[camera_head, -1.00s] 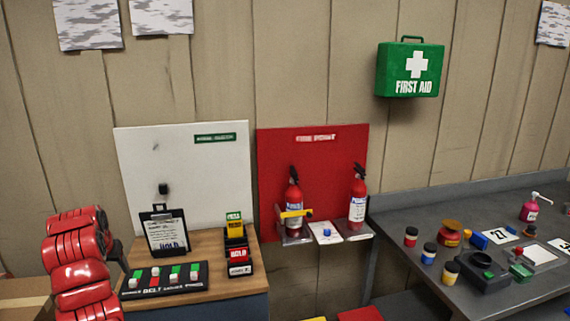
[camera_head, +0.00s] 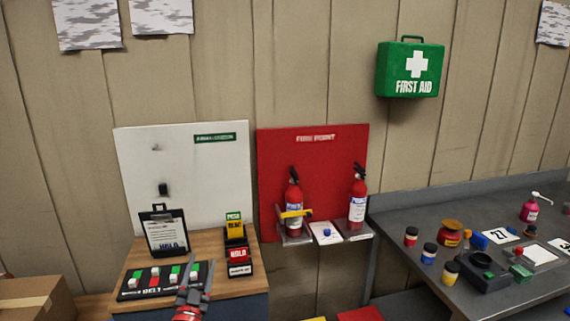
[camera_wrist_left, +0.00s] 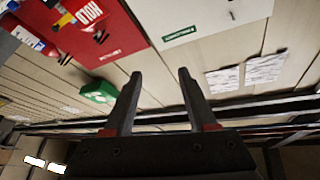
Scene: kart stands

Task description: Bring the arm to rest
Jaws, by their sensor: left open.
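My left gripper (camera_head: 194,281) is in the head view at the lower left, in front of the wooden-topped stand (camera_head: 221,273) and beside the right end of the belt switch panel (camera_head: 160,280). Its fingers point up and look close together from this side. In the left wrist view the two fingers (camera_wrist_left: 159,85) are spread apart with nothing between them. Beyond them are the wall and the upside-down green first aid box (camera_wrist_left: 98,92). My right gripper is in neither view.
A clipboard (camera_head: 166,234) and a yellow and red sign block (camera_head: 237,248) stand on the wooden top. Two fire extinguishers (camera_head: 294,205) (camera_head: 358,198) sit at the red board (camera_head: 320,150). A grey table (camera_head: 400,222) with jars is at right. A cardboard box (camera_head: 35,297) is lower left.

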